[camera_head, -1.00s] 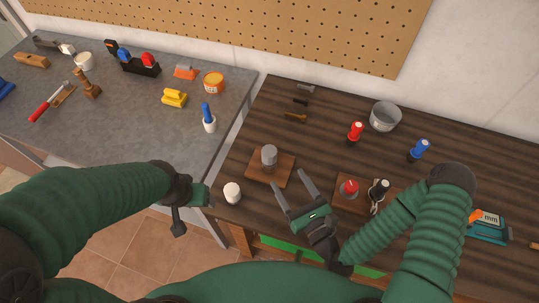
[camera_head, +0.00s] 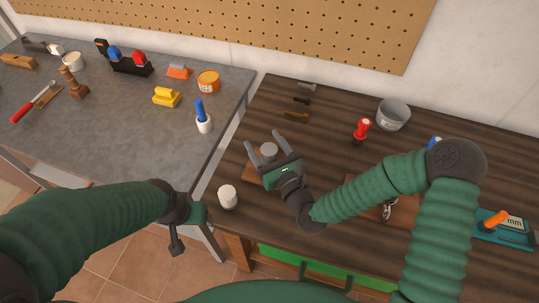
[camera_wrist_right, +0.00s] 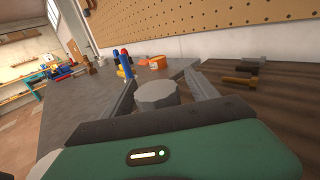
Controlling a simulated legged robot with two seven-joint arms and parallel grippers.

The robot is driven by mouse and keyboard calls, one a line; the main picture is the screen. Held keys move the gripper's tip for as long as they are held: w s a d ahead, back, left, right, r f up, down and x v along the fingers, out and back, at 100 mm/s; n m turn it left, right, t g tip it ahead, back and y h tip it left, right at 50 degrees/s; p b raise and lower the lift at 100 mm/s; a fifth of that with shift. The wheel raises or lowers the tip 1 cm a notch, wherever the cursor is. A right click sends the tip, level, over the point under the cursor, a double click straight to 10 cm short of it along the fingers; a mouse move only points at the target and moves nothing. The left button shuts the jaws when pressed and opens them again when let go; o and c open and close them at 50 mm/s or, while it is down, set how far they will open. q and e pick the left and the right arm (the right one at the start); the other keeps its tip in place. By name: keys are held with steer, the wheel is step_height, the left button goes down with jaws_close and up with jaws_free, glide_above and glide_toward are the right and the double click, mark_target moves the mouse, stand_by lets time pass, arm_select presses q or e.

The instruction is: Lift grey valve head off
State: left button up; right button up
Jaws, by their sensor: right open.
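The grey valve head (camera_head: 268,149) stands on a brown wooden block (camera_head: 254,174) near the left end of the dark wooden bench. My right gripper (camera_head: 264,141) is open, with one finger on each side of the grey valve head. In the right wrist view the valve head (camera_wrist_right: 157,95) sits between the two open fingers, and I cannot tell whether they touch it. My left gripper (camera_head: 178,220) hangs in front of the grey table; its fingers are not clear. The red and black valves seen earlier are mostly hidden behind my right arm.
A white cylinder (camera_head: 228,197) stands at the bench's front left corner. A red bottle (camera_head: 361,131) and a metal bowl (camera_head: 393,114) stand at the back. The grey table (camera_head: 130,120) holds several tools.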

steer(key=shift+s+a, duration=0.1)
steer(key=shift+a, duration=0.05)
steer(key=c, duration=0.3)
jaws_close()
